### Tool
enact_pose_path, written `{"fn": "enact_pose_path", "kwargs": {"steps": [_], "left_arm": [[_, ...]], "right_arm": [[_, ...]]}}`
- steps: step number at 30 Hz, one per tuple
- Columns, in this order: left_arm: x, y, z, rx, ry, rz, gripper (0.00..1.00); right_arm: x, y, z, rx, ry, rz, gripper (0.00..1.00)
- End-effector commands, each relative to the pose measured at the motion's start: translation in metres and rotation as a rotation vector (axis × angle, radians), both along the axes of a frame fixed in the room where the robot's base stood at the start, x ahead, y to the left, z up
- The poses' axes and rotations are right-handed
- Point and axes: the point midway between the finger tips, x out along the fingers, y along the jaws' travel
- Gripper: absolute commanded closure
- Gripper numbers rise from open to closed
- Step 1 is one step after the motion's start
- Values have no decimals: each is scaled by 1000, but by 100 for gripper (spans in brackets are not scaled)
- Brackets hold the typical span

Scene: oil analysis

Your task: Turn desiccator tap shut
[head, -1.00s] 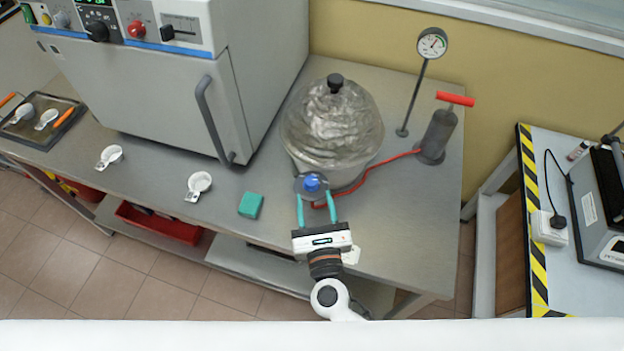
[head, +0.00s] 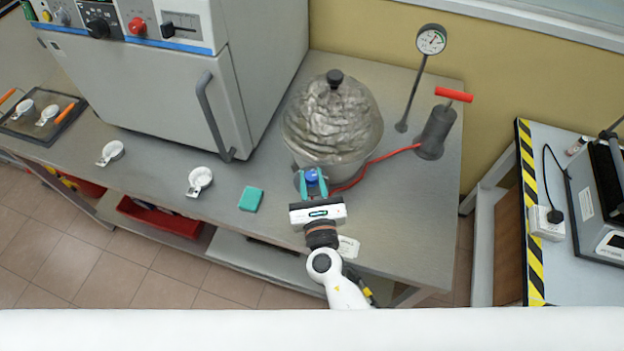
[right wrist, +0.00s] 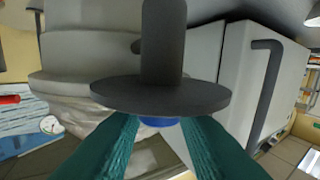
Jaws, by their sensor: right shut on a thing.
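The desiccator (head: 333,122) is a round vessel with a silvery, crinkled dome and a dark knob on top, standing on the grey bench. Its tap has a blue knob (head: 311,176) at the front, low on the vessel's side. My right gripper (head: 312,184) is shut on the blue knob, one teal finger on each side. In the right wrist view the blue knob (right wrist: 159,121) shows between the teal fingers, partly hidden by a dark grey disc (right wrist: 162,95) with a stem. My left gripper is not in view.
A red hose (head: 375,167) runs from near the tap to a hand pump (head: 437,132) with a red handle. A gauge (head: 431,40) stands behind. A teal block (head: 251,199) and white lidded dishes (head: 200,179) lie left. A grey oven (head: 190,80) stands at back left.

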Motion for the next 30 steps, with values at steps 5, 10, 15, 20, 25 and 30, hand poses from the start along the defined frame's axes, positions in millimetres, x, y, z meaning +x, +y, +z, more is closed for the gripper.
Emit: {"fn": "enact_pose_path", "kwargs": {"steps": [5, 10, 15, 20, 25, 30], "left_arm": [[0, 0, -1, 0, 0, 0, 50], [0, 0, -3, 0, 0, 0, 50], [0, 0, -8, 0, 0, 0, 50], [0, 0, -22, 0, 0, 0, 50], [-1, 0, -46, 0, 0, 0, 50], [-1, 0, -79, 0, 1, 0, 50]], "right_arm": [[0, -1, 0, -3, -2, 17, 96], [0, -3, -1, -6, -3, 80, 96], [1, -5, -2, -9, -5, 195, 96], [2, -7, -4, -8, -5, 341, 96], [4, -9, -7, -8, -6, 501, 96], [6, -11, -9, -15, -7, 663, 96]]}}
